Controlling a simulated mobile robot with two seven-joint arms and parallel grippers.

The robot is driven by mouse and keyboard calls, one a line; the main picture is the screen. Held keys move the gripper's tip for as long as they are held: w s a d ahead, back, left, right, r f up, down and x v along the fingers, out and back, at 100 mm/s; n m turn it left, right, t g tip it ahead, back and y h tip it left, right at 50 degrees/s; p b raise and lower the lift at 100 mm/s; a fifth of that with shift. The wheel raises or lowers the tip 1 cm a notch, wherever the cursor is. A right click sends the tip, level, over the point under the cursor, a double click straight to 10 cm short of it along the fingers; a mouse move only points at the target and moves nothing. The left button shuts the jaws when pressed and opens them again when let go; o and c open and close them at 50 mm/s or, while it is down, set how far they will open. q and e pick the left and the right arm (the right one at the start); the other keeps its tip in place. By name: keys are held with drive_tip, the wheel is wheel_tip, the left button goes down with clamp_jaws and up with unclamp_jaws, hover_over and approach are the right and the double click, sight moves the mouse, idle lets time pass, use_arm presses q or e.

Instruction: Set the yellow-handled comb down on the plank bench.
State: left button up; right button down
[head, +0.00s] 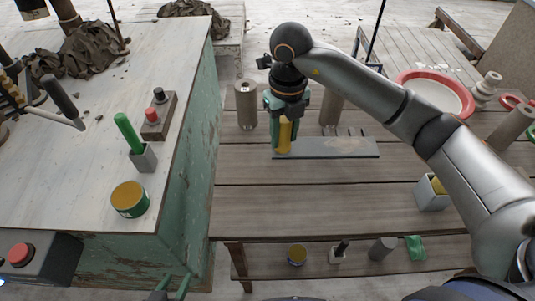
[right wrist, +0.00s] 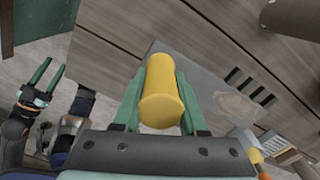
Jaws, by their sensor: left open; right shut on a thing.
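The comb's yellow handle (head: 284,136) stands nearly upright between the fingers of my right gripper (head: 287,115), which is shut on it. In the right wrist view the handle (right wrist: 162,98) is seen end-on between the green fingers. A flat grey plate (head: 330,148) with several dark teeth at its far edge reaches right from the handle's lower end. I cannot tell whether the two are joined, or how close the comb is to the plank bench (head: 290,202) below. My left gripper (head: 174,288) is open and empty at the bottom edge; it also shows in the right wrist view (right wrist: 42,80).
Brown cylinders (head: 246,104) stand behind the gripper. A red-rimmed basin (head: 434,92) is at the back right, and a white box (head: 431,195) is at the right. A green-sided cabinet (head: 190,150) borders the left. The bench's front middle is clear.

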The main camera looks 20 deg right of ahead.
drive_tip(key=a+f, duration=0.1)
drive_tip(key=f, duration=0.1)
drive_tip(key=w+a+f, duration=0.1)
drive_tip(key=a+f, duration=0.1)
drive_tip(key=shift+a+f, duration=0.15)
drive_tip(key=shift+f, duration=0.1)
drive_tip(key=shift+a+f, duration=0.15)
drive_tip(key=shift+f, duration=0.75)
drive_tip(key=shift+a+f, duration=0.1)
drive_tip(key=shift+f, duration=0.9)
drive_tip(key=shift+c, duration=2.3)
unclamp_jaws()
wheel_tip(320, 180, up, 12)
